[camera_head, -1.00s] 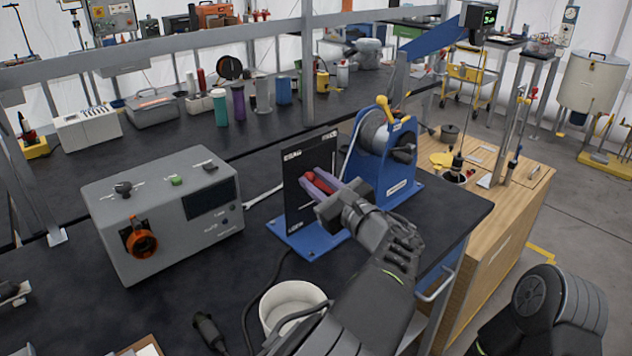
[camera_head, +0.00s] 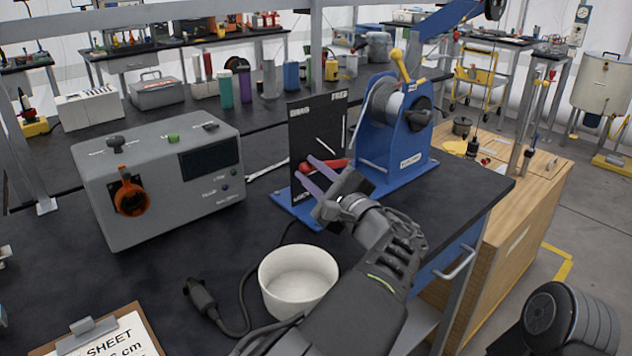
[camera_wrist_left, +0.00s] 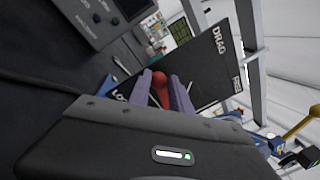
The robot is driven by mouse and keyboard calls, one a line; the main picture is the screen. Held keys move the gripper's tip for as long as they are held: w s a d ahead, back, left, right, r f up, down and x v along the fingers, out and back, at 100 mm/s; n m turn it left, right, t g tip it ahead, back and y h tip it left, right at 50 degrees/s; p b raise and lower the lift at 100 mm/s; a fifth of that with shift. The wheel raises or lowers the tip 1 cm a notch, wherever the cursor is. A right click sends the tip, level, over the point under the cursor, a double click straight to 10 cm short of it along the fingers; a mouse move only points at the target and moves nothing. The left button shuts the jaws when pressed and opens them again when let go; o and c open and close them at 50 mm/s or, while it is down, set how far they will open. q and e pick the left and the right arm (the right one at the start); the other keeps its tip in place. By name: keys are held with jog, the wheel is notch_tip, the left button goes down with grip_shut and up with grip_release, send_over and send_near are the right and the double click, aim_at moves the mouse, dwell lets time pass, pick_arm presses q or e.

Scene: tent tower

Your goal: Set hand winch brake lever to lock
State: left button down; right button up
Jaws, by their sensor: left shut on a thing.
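The blue hand winch (camera_head: 397,150) stands on the dark bench with its drum and yellow-knobbed crank. Its upright black plate (camera_head: 318,118) reads DRAG at upper left, FREE at upper right and LOCK at lower left. The red brake lever (camera_head: 340,164) points left across the plate, its round knob between the DRAG and LOCK labels. My left gripper (camera_head: 303,167) is shut on the lever's knob, with purple fingers on either side. The left wrist view also shows the red knob (camera_wrist_left: 159,78) between the fingers, with the plate (camera_wrist_left: 205,70) beyond. My right gripper is out of view.
A grey control box (camera_head: 155,185) with an orange knob stands left of the winch. A clipboard (camera_head: 110,335) lies at front left. A wooden cabinet (camera_head: 515,215) stands right.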

pick_arm(q)
jog(key=shift+s+a+f+n+b, duration=0.1)
jog(key=shift+s+f+n+b, duration=0.05)
jog(key=shift+f+n+b, duration=0.65)
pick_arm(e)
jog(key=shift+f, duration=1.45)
pick_arm(q)
jog(key=c, duration=1.2)
grip_release()
jog(key=shift+c, duration=0.2)
jog(key=shift+v, duration=3.9)
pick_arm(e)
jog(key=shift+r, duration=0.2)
pick_arm(q)
jog(key=shift+f, duration=0.1)
